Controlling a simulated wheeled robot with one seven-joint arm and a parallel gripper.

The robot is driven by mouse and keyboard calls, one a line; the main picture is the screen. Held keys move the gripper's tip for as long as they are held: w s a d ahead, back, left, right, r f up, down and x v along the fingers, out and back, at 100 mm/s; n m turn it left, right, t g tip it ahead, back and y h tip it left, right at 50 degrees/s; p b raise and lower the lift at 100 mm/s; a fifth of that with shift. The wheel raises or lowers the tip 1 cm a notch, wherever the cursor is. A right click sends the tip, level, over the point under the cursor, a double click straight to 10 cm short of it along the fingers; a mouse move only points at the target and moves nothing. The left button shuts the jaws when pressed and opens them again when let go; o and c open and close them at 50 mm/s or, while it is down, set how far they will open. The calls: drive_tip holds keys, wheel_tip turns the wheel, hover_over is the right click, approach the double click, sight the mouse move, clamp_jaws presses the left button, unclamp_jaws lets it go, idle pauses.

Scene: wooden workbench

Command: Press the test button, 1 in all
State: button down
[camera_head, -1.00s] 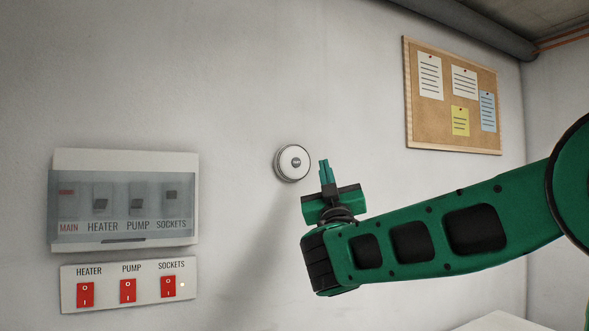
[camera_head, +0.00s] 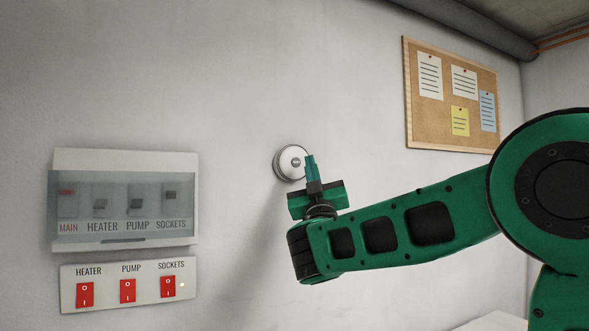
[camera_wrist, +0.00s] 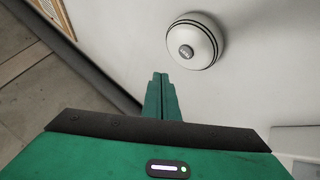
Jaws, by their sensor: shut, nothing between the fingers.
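A round white device (camera_head: 286,158) with dark rings is fixed on the wall. The test button (camera_head: 296,162) is the small grey disc at its middle; its marking is too small to read. In the wrist view the device (camera_wrist: 206,41) and the grey button (camera_wrist: 186,51) show in full, above and right of my fingertips. My gripper (camera_head: 310,157) is shut and empty, with its green fingers side by side. In the head view its tips overlap the device's right edge. In the wrist view the tips (camera_wrist: 160,76) appear apart from the button.
A breaker box (camera_head: 120,240) with a clear cover is on the wall at left. Below it is a panel (camera_head: 107,300) with red HEATER, PUMP and SOCKETS switches; a small light glows beside SOCKETS. A cork board (camera_head: 430,128) hangs at upper right. The wall around the device is bare.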

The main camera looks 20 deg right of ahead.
drive_tip(key=shift+w+a, duration=0.2)
drive_tip(key=shift+w, duration=1)
drive_tip(key=shift+w+a, duration=0.15)
drive_tip(key=shift+w, duration=1)
drive_tip(key=shift+w, duration=0.15)
drive_tip(key=shift+w+a, duration=0.1)
drive_tip(key=shift+w, duration=0.1)
drive_tip(key=shift+w, duration=0.3)
idle(0.8)
drive_tip(key=shift+s, duration=0.15)
idle(0.3)
drive_tip(key=shift+s, duration=0.55)
drive_tip(key=s, duration=0.3)
drive_tip(key=s+d, duration=0.1)
drive_tip(key=s, duration=0.1)
idle(0.4)
